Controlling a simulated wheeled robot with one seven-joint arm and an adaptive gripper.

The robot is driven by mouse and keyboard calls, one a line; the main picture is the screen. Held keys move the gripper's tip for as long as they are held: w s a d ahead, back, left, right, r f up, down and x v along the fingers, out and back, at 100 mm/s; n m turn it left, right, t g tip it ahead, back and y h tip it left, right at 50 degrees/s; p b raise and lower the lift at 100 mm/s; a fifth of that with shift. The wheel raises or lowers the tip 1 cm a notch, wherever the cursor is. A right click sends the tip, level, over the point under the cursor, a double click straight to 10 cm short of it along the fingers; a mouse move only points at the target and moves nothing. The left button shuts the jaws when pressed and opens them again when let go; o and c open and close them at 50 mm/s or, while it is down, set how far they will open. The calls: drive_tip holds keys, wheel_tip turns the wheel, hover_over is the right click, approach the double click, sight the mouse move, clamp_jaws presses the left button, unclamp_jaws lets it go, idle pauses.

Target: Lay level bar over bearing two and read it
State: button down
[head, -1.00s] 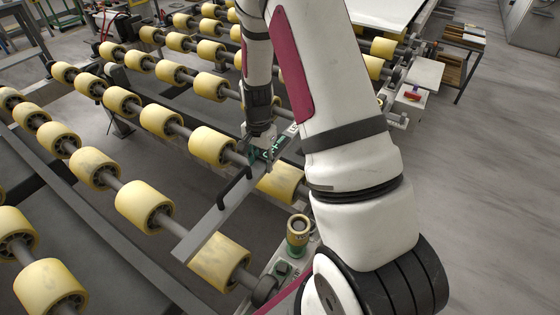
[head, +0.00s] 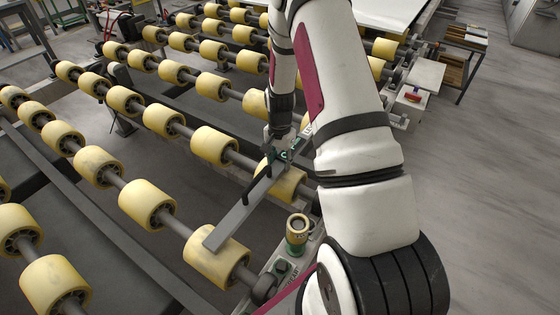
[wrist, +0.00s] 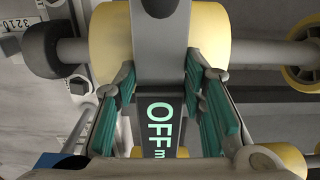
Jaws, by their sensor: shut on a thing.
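The level bar (head: 238,215) is a long flat grey bar with a dark handle. My gripper (head: 279,148) is shut on its far end. The bar's near end overlaps a yellow roller (head: 216,256) in the head view; I cannot tell whether it touches. In the wrist view, green finger pads flank the level bar's dark display (wrist: 158,125), which shows green letters "OFF" and part of another. A yellow roller (wrist: 110,35) and its shaft lie behind the bar. I cannot tell which bearing is number two.
A brass-and-green cylinder (head: 298,232) stands on the side rail (head: 285,265) right of the bar. Rows of yellow rollers (head: 147,203) fill the left. A grey box with a red part (head: 412,97) stands far right. Open floor (head: 490,190) lies right.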

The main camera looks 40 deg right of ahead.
drive_tip(key=shift+f, duration=0.15)
drive_tip(key=c, duration=1)
unclamp_jaws()
drive_tip(key=shift+c, duration=0.2)
